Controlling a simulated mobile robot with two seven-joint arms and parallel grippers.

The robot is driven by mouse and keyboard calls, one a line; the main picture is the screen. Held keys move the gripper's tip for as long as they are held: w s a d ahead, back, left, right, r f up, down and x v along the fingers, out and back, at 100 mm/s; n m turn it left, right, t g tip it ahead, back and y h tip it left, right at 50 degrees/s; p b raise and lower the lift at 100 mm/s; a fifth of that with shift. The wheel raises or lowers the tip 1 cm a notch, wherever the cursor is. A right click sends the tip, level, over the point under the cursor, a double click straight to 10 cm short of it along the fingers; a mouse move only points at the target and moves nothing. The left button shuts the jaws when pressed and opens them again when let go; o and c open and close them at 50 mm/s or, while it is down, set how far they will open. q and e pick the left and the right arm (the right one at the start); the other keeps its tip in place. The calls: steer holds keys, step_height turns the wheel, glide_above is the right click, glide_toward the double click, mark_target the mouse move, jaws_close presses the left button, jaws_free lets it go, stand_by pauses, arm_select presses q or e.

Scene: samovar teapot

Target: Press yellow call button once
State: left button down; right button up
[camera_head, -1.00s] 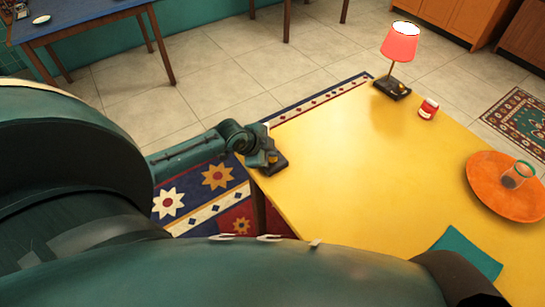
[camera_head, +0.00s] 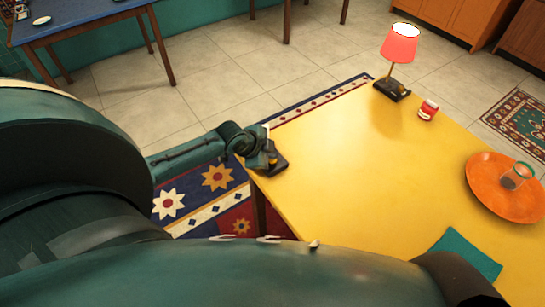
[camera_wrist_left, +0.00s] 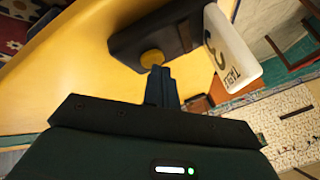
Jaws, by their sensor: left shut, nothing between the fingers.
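The yellow call button (camera_wrist_left: 152,59) is a small round knob on a dark box (camera_wrist_left: 132,42) at the edge of the yellow table. In the head view the dark box (camera_head: 279,167) sits at the table's left corner, with the button (camera_head: 272,158) small on it. My left gripper (camera_wrist_left: 160,72) is shut and empty, its fingertips right at the button's near edge; I cannot tell whether they touch it. My left gripper also shows in the head view (camera_head: 268,157), over the box. My right gripper is not in view.
A white number card (camera_wrist_left: 232,48) stands beside the box. The yellow table (camera_head: 350,170) also bears a red lamp (camera_head: 399,45), a red jar (camera_head: 428,109), an orange tray (camera_head: 490,200) and a teal cloth (camera_head: 465,255). The middle of the table is clear.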

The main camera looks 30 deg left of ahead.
arm_select(q)
steer(key=shift+r+p, duration=0.4)
steer(key=shift+r, duration=0.2)
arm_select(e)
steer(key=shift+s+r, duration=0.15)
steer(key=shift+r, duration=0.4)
arm_select(q)
steer(key=shift+r+p, duration=0.45)
steer(key=shift+r, duration=1)
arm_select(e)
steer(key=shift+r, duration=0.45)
arm_select(q)
steer(key=shift+r, duration=1.05)
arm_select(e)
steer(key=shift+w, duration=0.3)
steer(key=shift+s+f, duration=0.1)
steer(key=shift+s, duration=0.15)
